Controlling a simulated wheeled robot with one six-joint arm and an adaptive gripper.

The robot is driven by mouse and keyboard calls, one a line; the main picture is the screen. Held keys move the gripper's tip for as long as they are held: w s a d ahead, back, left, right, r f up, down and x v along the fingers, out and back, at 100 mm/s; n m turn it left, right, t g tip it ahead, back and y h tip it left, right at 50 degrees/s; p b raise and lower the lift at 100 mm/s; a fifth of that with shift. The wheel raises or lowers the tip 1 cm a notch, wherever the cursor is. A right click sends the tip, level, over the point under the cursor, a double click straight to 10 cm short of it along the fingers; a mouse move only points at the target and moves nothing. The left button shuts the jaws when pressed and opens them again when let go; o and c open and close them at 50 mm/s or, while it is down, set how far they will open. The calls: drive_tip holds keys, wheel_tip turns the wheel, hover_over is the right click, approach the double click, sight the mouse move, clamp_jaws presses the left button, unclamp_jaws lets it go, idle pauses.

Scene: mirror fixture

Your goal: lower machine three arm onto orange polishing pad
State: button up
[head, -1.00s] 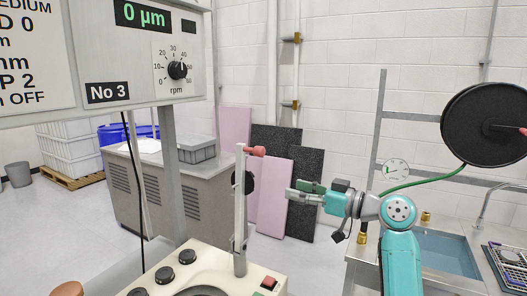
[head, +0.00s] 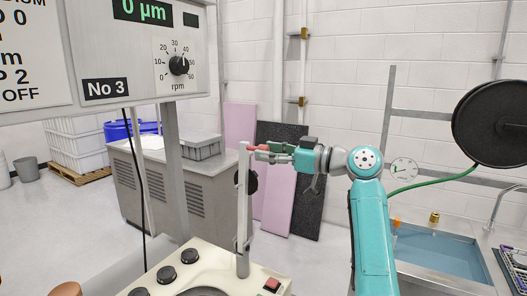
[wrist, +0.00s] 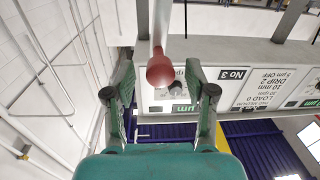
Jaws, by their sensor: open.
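The machine three arm (head: 242,210) is a pale grey bar standing upright above the cream machine top (head: 215,262), with a red handle (head: 252,147) at its upper end. In the wrist view the red handle (wrist: 159,70) lies between the two spread fingers of my gripper (wrist: 160,62), with gaps on both sides. In the head view my gripper (head: 268,152) is at the handle from the right, open. Only the edge of a dark grey round part (head: 203,292) shows at the bottom. I cannot make out the orange polishing pad.
The No 3 panel (head: 105,88) hangs at upper left on a grey post (head: 172,165). Black knobs (head: 189,256) and a red switch (head: 271,284) sit on the machine top. A sink (head: 440,250) and a black reel (head: 495,125) are at right.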

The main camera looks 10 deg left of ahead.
drive_tip(key=shift+x, duration=0.95)
